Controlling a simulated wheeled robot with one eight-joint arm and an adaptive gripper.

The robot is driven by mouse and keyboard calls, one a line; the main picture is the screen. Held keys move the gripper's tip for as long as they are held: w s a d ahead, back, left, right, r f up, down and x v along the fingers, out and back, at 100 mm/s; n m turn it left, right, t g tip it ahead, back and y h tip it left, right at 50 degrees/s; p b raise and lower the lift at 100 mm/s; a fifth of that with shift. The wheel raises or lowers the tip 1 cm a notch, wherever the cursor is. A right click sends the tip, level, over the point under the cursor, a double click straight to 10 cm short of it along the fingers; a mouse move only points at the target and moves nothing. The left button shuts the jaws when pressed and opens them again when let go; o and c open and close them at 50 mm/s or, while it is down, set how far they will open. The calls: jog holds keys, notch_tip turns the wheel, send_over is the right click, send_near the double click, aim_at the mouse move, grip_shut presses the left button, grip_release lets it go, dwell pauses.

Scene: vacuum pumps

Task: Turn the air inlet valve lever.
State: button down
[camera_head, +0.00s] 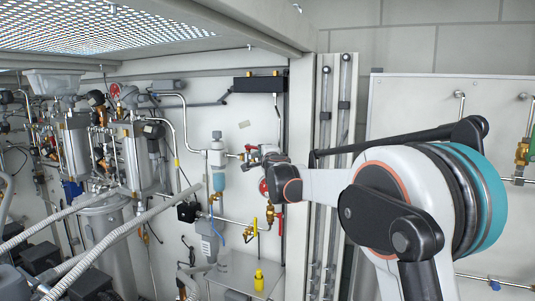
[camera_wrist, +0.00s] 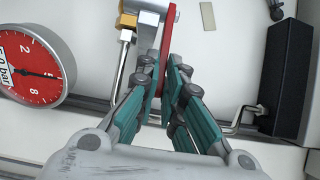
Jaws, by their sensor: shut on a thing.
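The air inlet valve lever is a flat red handle (camera_wrist: 167,40) in the wrist view, running up from between my finger pads to a pale metal end at the top. My gripper (camera_wrist: 162,68) has its teal-sided fingers on both sides of the lever and is shut on it. A brass fitting (camera_wrist: 127,20) with a bent metal pipe lies just left of the lever. In the head view my gripper (camera_head: 257,156) is at the pipework on the cabinet's back wall. There it largely hides the lever, and only small red parts show around it.
A red-faced pressure gauge (camera_wrist: 30,70) is close on the left in the wrist view. A black box (camera_wrist: 291,80) is on the right.

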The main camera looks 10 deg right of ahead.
jog(key=shift+s+a+m+h, duration=0.15)
jog(key=shift+a+m+h, duration=0.15)
jog(key=shift+h, duration=0.1)
jog(key=c, duration=1.7)
grip_release()
jog(key=s, duration=0.8)
jog(key=s+a, duration=0.1)
jog(key=s, duration=0.3)
jog(key=shift+a, duration=0.1)
